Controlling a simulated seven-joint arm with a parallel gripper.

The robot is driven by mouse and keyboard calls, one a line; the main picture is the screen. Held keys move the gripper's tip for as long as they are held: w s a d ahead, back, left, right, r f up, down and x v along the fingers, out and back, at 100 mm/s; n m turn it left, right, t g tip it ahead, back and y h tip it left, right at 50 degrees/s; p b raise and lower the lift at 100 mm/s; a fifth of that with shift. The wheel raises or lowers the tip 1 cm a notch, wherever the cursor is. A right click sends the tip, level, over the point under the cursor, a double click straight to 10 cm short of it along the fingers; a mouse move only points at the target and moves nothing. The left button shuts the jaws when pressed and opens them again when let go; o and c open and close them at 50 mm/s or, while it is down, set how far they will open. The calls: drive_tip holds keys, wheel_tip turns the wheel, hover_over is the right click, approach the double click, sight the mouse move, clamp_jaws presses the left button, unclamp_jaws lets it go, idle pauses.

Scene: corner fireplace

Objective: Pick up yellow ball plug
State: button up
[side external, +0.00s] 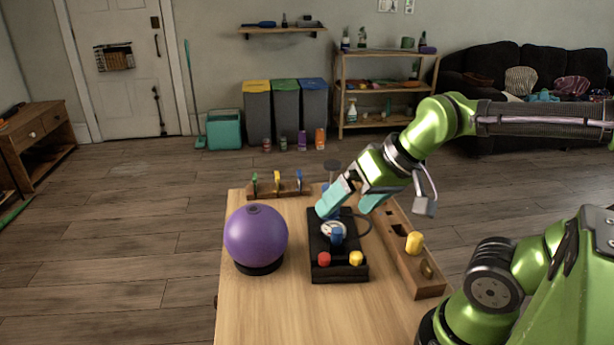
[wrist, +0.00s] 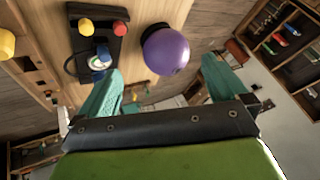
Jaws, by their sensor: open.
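A small yellow ball-like plug (side external: 356,258) sits at the front right of a black board (side external: 345,273), next to a red one (side external: 324,259). A larger, rounded yellow peg (side external: 414,242) stands on a wooden holder (side external: 428,290) to the right; I cannot tell which yellow piece the task names. In the wrist view the small yellow plug (wrist: 86,26) and the larger yellow peg (wrist: 7,44) are at the upper left. My gripper (side external: 346,206), with teal fingers, is open and empty above the back of the board. It also shows in the wrist view (wrist: 160,72).
A purple ball (side external: 256,238) rests on a black base left of the board. A blue piece and a round gauge (side external: 334,230) are on the board. A rack with coloured pieces (side external: 278,188) is at the table's back. The table's front (side external: 290,315) is clear.

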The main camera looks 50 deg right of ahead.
drive_tip(key=shift+s+a+r+t, duration=0.3)
drive_tip(key=shift+a+r, duration=0.1)
drive_tip(key=shift+r, duration=0.1)
drive_tip(key=c, duration=0.4)
drive_tip(key=shift+w, duration=0.1)
drive_tip(key=c, duration=0.4)
drive_tip(key=shift+f, duration=0.1)
drive_tip(key=m+g+h, duration=0.2)
drive_tip(key=m+g, duration=0.5)
drive_tip(key=m, duration=1.9)
hover_over(357, 254)
wheel_tip(357, 254, down, 3)
wheel_tip(357, 254, down, 16)
drive_tip(key=shift+f, duration=0.15)
